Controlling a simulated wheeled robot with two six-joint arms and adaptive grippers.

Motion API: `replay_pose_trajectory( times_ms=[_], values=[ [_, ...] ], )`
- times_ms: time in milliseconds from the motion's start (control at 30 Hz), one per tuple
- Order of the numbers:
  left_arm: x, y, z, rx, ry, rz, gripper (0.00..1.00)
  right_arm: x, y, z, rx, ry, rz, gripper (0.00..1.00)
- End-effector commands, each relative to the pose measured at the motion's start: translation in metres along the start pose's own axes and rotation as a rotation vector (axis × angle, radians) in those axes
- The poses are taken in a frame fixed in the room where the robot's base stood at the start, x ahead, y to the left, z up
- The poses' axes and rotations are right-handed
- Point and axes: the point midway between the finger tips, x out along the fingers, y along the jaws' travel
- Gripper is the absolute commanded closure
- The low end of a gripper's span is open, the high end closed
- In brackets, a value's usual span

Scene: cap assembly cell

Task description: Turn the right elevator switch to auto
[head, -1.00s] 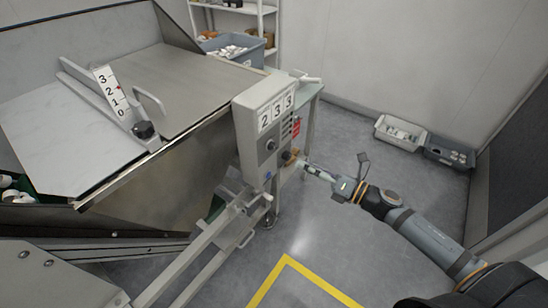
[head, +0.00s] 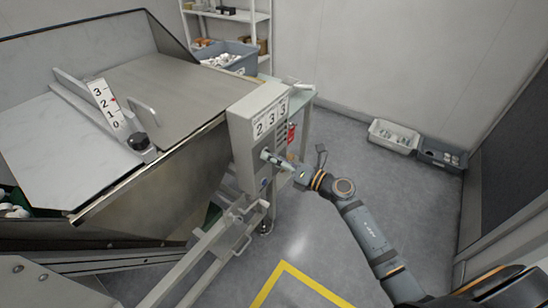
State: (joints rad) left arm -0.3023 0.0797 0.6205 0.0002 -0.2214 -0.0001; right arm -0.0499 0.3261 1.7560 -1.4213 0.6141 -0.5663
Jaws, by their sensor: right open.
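The grey control box (head: 241,143) with the digits 2 3 3 on its upper face stands at the end of the hopper. My right gripper (head: 266,156) is at the front panel of this box, with its fingertips close to or at the spot of the dark rotary switch. The gripper hides the switch, so I cannot see its setting or whether the fingers touch it. The gripper is open. A blue button (head: 263,184) shows lower on the panel. My left gripper is not in view.
The metal hopper (head: 150,92) with a numbered scale (head: 105,103) fills the left. A grey rail frame (head: 215,250) runs below the box. Two bins (head: 394,135) (head: 441,154) stand by the back wall. The floor right of the box is clear beyond my arm.

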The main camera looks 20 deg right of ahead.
Motion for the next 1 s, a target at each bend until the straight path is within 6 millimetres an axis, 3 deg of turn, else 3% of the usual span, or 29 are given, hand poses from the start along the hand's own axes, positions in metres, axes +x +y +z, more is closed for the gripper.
replay_pose_trajectory(
  times_ms=[267, 633, 1000],
  values=[
    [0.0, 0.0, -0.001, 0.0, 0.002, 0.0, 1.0, 0.001, 0.0, 0.0, 0.0, 0.0, 0.0, 0.5],
    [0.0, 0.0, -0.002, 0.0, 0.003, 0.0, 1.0, 0.001, 0.0, 0.0, -0.001, 0.0, -0.001, 1.0],
    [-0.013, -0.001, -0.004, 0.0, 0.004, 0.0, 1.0, 0.001, 0.002, 0.002, 0.069, 0.0, -0.002, 1.0]
  ],
)
